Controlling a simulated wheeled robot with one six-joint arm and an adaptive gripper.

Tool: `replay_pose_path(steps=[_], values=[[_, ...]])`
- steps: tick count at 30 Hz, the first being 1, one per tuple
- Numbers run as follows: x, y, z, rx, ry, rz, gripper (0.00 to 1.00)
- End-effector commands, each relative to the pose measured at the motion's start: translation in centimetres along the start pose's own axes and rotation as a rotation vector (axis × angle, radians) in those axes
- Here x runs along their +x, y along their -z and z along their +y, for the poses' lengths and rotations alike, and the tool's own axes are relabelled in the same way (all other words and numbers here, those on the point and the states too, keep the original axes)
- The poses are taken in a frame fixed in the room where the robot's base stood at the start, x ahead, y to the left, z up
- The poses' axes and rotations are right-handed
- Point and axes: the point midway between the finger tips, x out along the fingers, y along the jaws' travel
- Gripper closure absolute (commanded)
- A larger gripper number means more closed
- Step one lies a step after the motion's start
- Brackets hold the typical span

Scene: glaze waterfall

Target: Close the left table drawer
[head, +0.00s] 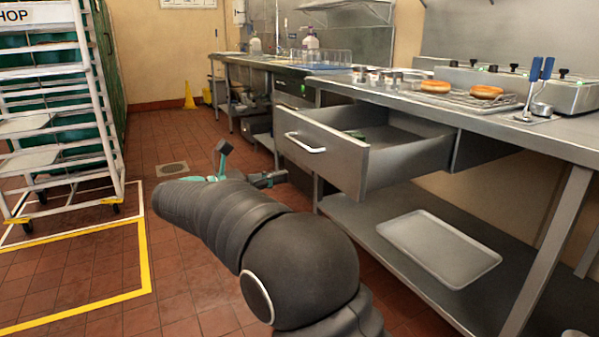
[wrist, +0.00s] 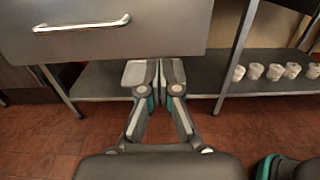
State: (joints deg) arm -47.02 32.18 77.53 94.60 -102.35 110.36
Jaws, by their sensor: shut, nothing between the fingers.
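The left table drawer (head: 335,155) is pulled well out from under the steel table, and its inside shows from above in the head view. A small dark green item lies inside it. Its front carries a pale bar handle (head: 305,143). In the wrist view the drawer front (wrist: 150,35) fills the upper left, with the handle (wrist: 82,24) at upper left. My gripper (wrist: 153,68) is shut and empty, its fingertips at the lower edge of the drawer front in that view. Whether they touch it I cannot tell. In the head view my arm partly hides the gripper (head: 282,177).
The steel table (head: 400,88) holds doughnuts (head: 435,86) on a rack and blue-handled tools. A tray (head: 438,248) lies on the lower shelf. Several white cups (wrist: 255,71) stand on a shelf. A white rack (head: 60,130) stands left; the tiled floor between is clear.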

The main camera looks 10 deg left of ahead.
Motion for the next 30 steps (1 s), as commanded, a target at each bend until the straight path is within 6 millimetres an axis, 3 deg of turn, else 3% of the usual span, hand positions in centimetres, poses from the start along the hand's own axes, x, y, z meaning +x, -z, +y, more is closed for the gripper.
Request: replay_pose_path(steps=[18, 24, 30], values=[[10.8, -0.2, 0.0, -0.003, 0.0, -0.001, 1.0], [12.7, -0.2, 0.0, -0.003, -0.002, -0.001, 1.0], [13.1, -0.1, 0.0, -0.002, -0.004, -0.002, 1.0]])
